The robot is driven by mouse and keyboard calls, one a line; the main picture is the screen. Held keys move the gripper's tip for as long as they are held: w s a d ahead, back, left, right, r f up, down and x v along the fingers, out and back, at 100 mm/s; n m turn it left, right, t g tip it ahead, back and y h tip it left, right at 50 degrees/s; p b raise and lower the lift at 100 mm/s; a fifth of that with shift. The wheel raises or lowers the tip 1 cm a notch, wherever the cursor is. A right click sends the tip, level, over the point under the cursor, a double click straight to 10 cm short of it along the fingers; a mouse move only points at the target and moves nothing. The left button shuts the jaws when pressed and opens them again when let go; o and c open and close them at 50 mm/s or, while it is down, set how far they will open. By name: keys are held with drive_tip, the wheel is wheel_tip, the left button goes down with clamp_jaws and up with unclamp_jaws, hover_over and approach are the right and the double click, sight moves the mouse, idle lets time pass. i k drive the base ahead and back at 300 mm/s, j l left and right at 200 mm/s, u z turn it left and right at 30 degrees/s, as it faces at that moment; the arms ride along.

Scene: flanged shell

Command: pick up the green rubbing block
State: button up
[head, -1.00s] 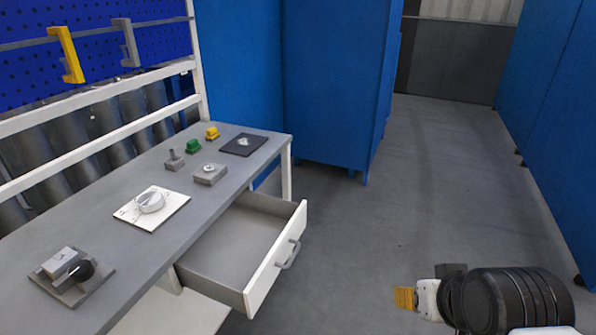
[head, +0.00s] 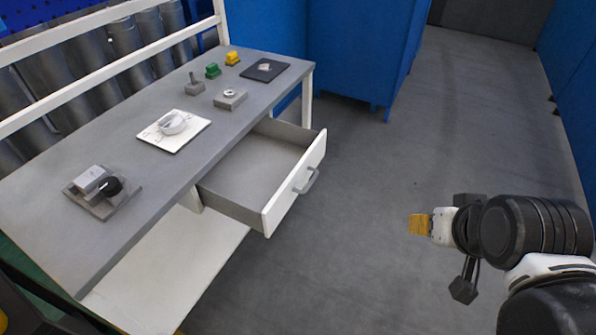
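The green rubbing block (head: 212,71) is a small green piece standing near the back edge of the workbench (head: 105,240), toward its far end. A similar yellow block (head: 232,58) stands just beyond it. My gripper (head: 464,248) is at the right of the head view, over the floor and well away from the bench. Dark finger-like parts show above and below the wrist. A ribbed golden piece on a white mount points left from it; I cannot tell whether it is held or fixed there. The finger opening is not clear.
A grey post piece (head: 195,85), a grey block with a ring (head: 230,99), a dark plate (head: 264,70), a white dial plate (head: 190,131) and a knob fixture (head: 103,190) stand on the bench. An open drawer (head: 295,185) juts toward the floor. Blue cabinets (head: 350,50) stand behind.

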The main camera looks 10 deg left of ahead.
sight(214, 71)
drive_tip(key=i+l+u, duration=0.2)
drive_tip(key=i+u, duration=0.3)
drive_tip(key=i, duration=0.2)
drive_tip(key=i+l+u, duration=0.5)
drive_tip(key=i, duration=0.15)
drive_tip(key=i+l+u, duration=0.95)
drive_tip(key=l, duration=0.5)
